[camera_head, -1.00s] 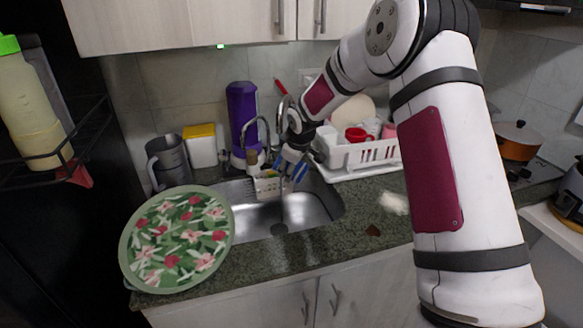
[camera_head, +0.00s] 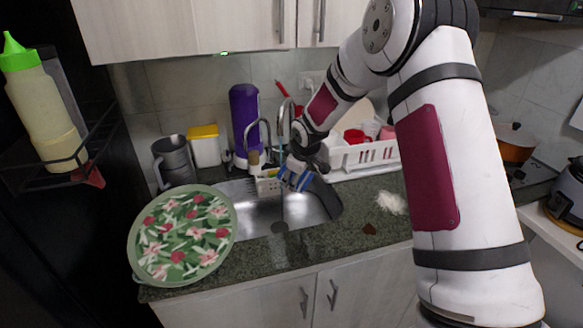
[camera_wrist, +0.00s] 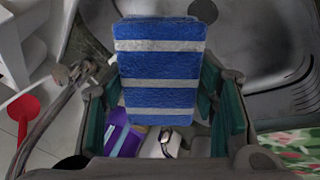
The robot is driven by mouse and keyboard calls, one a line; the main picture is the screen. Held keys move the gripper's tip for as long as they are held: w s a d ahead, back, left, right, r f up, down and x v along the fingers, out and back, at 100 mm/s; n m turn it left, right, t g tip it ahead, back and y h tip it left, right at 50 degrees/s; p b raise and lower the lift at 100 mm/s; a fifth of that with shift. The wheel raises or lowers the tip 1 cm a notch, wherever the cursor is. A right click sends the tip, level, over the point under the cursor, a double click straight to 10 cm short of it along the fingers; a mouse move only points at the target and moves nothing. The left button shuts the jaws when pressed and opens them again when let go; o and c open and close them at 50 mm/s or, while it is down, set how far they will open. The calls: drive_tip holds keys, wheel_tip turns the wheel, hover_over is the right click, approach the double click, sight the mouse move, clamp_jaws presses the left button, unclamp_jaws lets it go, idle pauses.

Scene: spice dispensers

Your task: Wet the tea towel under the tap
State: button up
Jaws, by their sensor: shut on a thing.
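The tea towel (camera_wrist: 162,62), blue with pale stripes, is between the fingers of my gripper (camera_wrist: 163,112) in the wrist view. My gripper (camera_head: 293,180) is shut on it above the sink (camera_head: 262,215); only small blue parts of the towel (camera_head: 289,177) show in the head view. A curved metal tap (camera_head: 285,108) rises behind the sink, just behind and above my gripper. A second thin curved tap (camera_head: 262,124) stands left of it. I cannot tell whether water runs or reaches the towel.
A purple water filter (camera_head: 243,115) stands behind the sink. A white dish rack (camera_head: 362,157) with red cups is close on the right. A floral tray (camera_head: 183,238) covers the counter at left. A grey jug (camera_head: 176,160) and yellow-lidded container (camera_head: 204,148) stand behind it.

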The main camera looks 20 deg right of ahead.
sight(299, 185)
drive_tip(key=shift+s+p, duration=0.85)
drive_tip(key=shift+s, duration=0.85)
drive_tip(key=s+r+p, duration=0.4)
drive_tip(key=s, duration=0.1)
idle(0.5)
